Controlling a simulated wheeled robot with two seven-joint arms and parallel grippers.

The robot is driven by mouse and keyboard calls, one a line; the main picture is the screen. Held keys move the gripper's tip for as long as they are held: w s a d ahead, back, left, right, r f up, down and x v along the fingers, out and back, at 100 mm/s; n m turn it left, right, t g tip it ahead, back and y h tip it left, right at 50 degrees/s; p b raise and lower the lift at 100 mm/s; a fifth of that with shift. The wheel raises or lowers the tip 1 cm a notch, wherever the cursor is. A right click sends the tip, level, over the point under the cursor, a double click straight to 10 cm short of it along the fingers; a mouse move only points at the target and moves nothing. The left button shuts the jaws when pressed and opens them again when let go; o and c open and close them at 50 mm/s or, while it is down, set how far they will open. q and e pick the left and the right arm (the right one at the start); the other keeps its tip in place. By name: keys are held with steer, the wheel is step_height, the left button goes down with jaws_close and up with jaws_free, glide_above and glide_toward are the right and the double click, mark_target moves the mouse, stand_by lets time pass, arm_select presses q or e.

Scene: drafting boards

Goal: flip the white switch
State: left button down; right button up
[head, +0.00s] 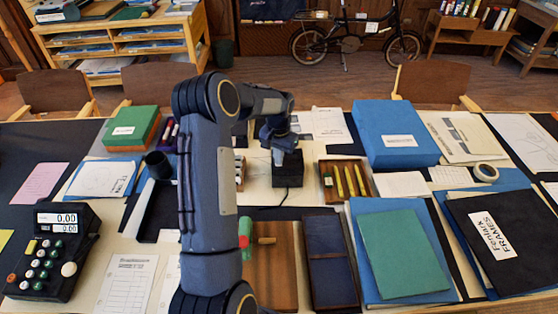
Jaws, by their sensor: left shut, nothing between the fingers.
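My left arm comes in from the bottom, rises through the middle of the head view and bends over to the right. My left gripper (279,158) points down, shut and empty, at the top of a small black box (289,177) with a dark cable at its front. I cannot tell whether the fingertips touch the box. I cannot make out a white switch; the gripper covers part of the box top. A small whitish item (239,167) is partly hidden behind my arm, and I cannot tell what it is. My right gripper is not in view.
A wooden tray (325,184) with yellow pencils lies just right of the black box. A blue box (395,135) stands beyond it. A black calculator-like machine (50,250) is at the left. Folders, papers and a tape roll (485,172) crowd the table.

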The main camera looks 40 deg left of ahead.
arm_select(q)
steer(key=shift+r+p, duration=2.2)
steer(key=shift+r, duration=1.2)
